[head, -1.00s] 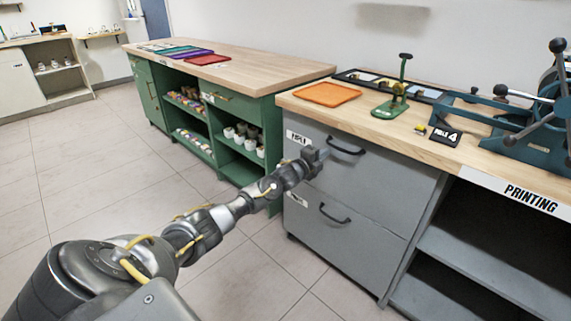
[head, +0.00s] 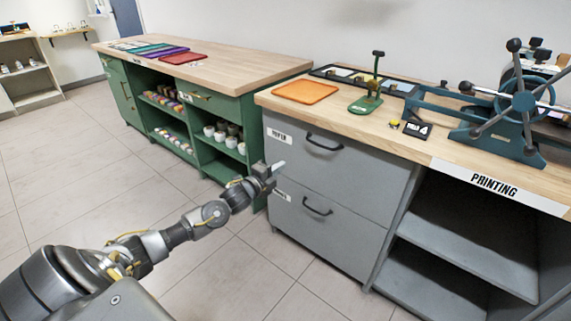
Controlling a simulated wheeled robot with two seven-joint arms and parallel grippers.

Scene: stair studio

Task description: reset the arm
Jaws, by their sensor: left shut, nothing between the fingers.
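My left arm reaches in from the lower left of the head view. Its gripper (head: 271,172) is shut and empty, in front of the left edge of the grey drawer cabinet (head: 345,200). I cannot tell whether it touches the cabinet. The cabinet's upper drawer handle (head: 323,144) and lower drawer handle (head: 317,208) lie to the right of the gripper. Both drawers look closed. My right gripper is not in view.
The wooden worktop (head: 345,118) bears an orange tray (head: 305,91), a green stand (head: 367,100) and a blue press with a wheel (head: 510,115). A green cabinet (head: 250,105) with cups stands left. Open shelves (head: 470,250) are at right. The tiled floor (head: 90,190) at left is clear.

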